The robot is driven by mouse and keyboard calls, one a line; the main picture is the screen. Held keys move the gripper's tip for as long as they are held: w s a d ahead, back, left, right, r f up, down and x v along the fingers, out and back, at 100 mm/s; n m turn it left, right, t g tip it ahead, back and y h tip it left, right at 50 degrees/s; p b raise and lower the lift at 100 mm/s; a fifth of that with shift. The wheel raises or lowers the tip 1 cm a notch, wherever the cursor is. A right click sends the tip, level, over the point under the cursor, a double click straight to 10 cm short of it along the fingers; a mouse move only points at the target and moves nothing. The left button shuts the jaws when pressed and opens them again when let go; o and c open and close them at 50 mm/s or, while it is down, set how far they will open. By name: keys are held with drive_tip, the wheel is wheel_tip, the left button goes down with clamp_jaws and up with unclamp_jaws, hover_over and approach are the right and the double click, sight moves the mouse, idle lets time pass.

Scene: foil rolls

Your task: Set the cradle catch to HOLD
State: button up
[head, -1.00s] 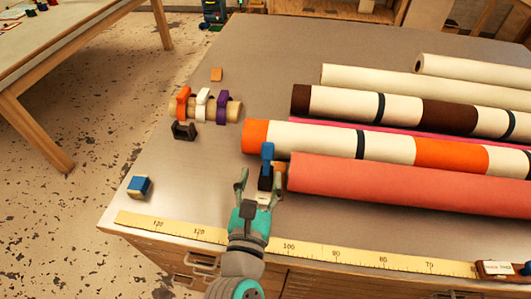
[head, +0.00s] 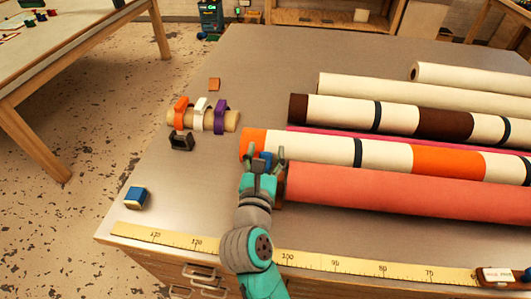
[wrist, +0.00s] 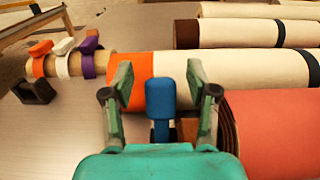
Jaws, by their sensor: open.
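A blue upright tab, which looks like the cradle catch (wrist: 160,97), stands at the left end of the salmon roll (wrist: 275,130). In the head view the blue tab (head: 265,156) is mostly hidden behind my gripper (head: 265,151). In the wrist view the fingers of my gripper (wrist: 159,74) are open, one on each side of the tab, with visible gaps. A brown block (wrist: 187,130), perhaps part of the cradle, shows behind the right finger. I cannot read any HOLD marking on the catch.
Several rolls, including an orange-and-cream one (head: 310,148), lie beyond and right. A short tan roll (head: 209,119) with coloured clips, a black bracket (head: 181,142) and a blue block (head: 136,197) are left. A yellow ruler (head: 330,263) lines the front edge.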

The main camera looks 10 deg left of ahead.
clamp_jaws()
drive_tip(key=shift+s, duration=0.15)
drive_tip(key=shift+s+r+t, duration=0.25)
drive_tip(key=shift+s+t, duration=0.7)
drive_tip(key=shift+t, duration=0.55)
unclamp_jaws()
